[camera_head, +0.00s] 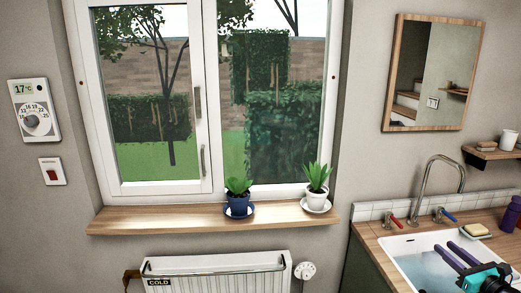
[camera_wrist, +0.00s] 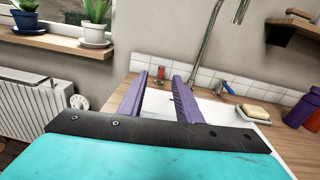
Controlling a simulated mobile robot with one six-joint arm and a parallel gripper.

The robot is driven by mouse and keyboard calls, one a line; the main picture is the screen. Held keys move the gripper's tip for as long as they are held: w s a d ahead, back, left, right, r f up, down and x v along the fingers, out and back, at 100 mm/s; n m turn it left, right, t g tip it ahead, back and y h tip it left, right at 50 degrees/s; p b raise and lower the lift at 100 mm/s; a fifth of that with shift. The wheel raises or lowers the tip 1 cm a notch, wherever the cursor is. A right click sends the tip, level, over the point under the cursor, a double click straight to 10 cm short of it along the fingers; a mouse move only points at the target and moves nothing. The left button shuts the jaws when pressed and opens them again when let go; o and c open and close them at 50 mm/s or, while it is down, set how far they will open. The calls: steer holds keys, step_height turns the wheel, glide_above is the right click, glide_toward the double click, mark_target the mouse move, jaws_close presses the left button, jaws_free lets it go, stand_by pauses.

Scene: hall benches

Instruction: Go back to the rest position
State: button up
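My gripper (camera_head: 465,253) is at the lower right of the head view, above the white sink (camera_head: 407,246). Its two purple fingers are apart with nothing between them. In the wrist view my gripper (camera_wrist: 158,84) points at the tiled wall behind the sink, with the red-handled tap (camera_wrist: 160,73) and the blue-handled tap (camera_wrist: 228,88) beyond it. The sink basin appears to hold water.
The wooden counter (camera_head: 372,232) carries a curved faucet (camera_head: 437,172), a sponge on a dish (camera_head: 475,230) and a purple bottle (camera_head: 510,214). A shelf (camera_head: 485,153) with a white cup (camera_head: 508,139) hangs above. Two potted plants stand on the windowsill (camera_head: 150,217) over a radiator (camera_head: 215,272).

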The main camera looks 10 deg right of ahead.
steer(key=w+a+f+n+g+y, duration=0.2)
steer(key=w+a+f+n+g, duration=0.25)
steer(key=a, duration=0.55)
steer(key=w+a+f+n+g+y, duration=0.1)
steer(key=w+a+f+n+y, duration=0.1)
steer(key=w+a+f+n, duration=0.4)
steer(key=w+a+f+n+g+y, duration=0.25)
steer(key=a+f+n, duration=0.4)
steer(key=a, duration=0.65)
steer(key=s+a+f+n+g+h, duration=0.2)
steer(key=s+a+f+n+g, duration=0.1)
steer(key=a+f+n, duration=0.4)
steer(key=s+a+f+n+g+h, duration=0.25)
steer(key=a+f+n, duration=0.2)
steer(key=a, duration=0.55)
steer(key=s+a+f+n+g+h, duration=0.1)
steer(key=s+a+f+n+g, duration=0.3)
steer(key=a+n, duration=0.35)
steer(key=s+f+g+b, duration=0.5)
steer(key=s+f+b, duration=0.4)
steer(key=s+f, duration=1.6)
step_height(320, 180, down, 4)
steer(key=shift+a+r, duration=0.15)
steer(key=shift+a, duration=0.15)
steer(key=shift+w, duration=0.1)
